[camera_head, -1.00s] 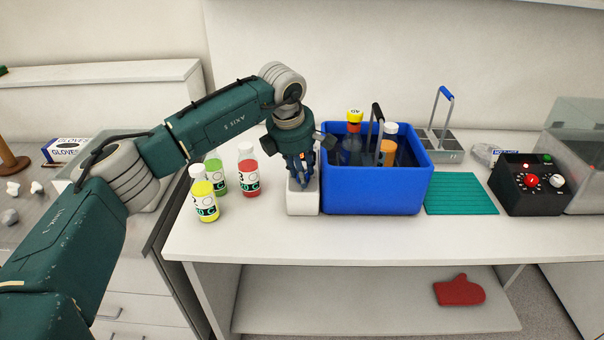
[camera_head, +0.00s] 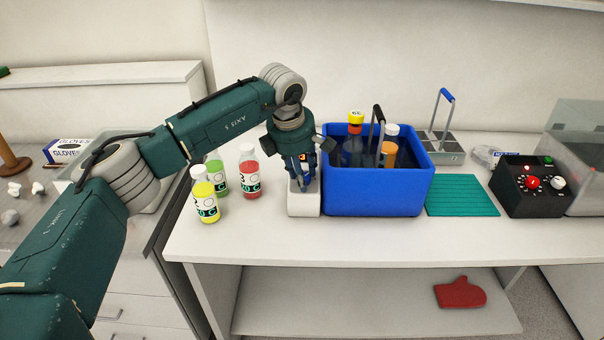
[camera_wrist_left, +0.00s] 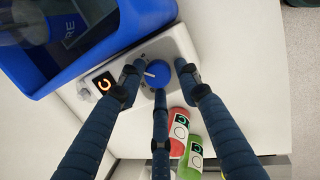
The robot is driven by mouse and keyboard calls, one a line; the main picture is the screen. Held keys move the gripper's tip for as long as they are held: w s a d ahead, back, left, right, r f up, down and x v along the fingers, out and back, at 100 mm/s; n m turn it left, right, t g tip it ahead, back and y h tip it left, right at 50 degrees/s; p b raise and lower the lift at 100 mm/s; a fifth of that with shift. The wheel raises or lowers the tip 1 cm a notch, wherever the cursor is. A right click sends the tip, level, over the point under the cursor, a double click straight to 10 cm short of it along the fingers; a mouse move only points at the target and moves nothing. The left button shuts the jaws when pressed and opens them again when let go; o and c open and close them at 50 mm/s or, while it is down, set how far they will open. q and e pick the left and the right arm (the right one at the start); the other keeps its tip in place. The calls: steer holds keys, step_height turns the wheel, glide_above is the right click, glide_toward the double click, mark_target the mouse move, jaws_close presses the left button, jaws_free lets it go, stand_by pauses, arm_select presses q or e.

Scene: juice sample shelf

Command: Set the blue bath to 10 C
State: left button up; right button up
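The blue bath (camera_head: 375,190) is an open blue tub on the white bench. A white control unit (camera_head: 304,203) stands against its left side. In the left wrist view the unit carries a round blue knob (camera_wrist_left: 157,73) with a white pointer line, and a small dark display (camera_wrist_left: 103,86) with an orange sign that I cannot read surely. My left gripper (camera_head: 302,184) points down over the unit. Its three fingers (camera_wrist_left: 159,76) are spread around the knob, with small gaps showing at the sides; whether the near finger touches it I cannot tell. My right gripper is out of view.
Yellow (camera_head: 205,203), green (camera_head: 218,180) and red (camera_head: 249,180) bottles stand left of the unit. Bottles and a dark handle rise from the bath. A teal mat (camera_head: 461,195), a black control box (camera_head: 527,197) and a grey rack (camera_head: 447,157) are to the right. The bench front is clear.

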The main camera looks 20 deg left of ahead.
arm_select(q)
steer(key=v, duration=1.2)
